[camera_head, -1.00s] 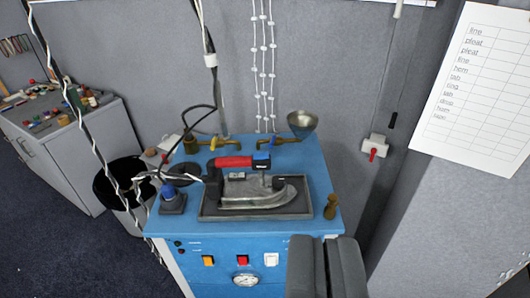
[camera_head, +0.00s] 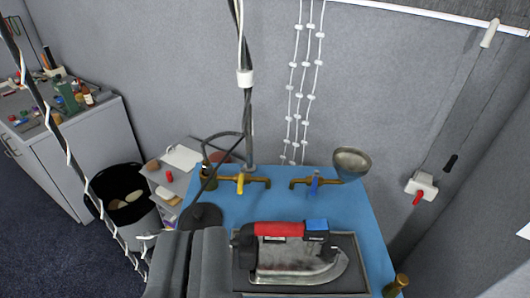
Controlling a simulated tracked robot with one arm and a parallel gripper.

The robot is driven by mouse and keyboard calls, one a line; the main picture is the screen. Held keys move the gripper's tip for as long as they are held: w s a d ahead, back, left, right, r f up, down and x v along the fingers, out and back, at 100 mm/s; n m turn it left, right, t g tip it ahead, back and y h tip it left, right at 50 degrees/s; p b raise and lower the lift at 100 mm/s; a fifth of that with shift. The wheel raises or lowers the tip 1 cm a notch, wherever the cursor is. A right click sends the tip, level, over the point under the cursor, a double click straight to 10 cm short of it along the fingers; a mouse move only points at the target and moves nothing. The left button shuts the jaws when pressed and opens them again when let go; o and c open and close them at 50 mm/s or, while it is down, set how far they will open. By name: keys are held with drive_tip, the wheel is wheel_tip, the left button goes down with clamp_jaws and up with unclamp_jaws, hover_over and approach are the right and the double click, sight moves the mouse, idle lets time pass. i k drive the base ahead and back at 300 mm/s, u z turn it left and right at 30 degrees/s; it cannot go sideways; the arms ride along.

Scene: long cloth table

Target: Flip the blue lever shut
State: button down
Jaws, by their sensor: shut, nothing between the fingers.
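The blue lever (camera_head: 315,184) sits on a brass valve at the back of the blue ironing station top (camera_head: 225,208). It points across its short brass pipe. A funnel-shaped metal cup (camera_head: 352,162) joins the right end of that pipe. My gripper (camera_head: 188,262) shows as two grey fingers pressed together at the bottom, left of the iron and in front of the valves. It appears apart from the blue lever, below and left of it in the picture.
A yellow lever (camera_head: 240,184) sits on another brass valve to the left. An iron (camera_head: 295,262) with a red handle rests on a dark tray. A black cable and pole rise behind the station. A red-handled wall switch (camera_head: 419,190) is at right.

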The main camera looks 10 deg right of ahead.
sight(316, 174)
drive_tip(key=z, duration=0.1)
drive_tip(key=i, duration=1.05)
drive_tip(key=z, duration=0.45)
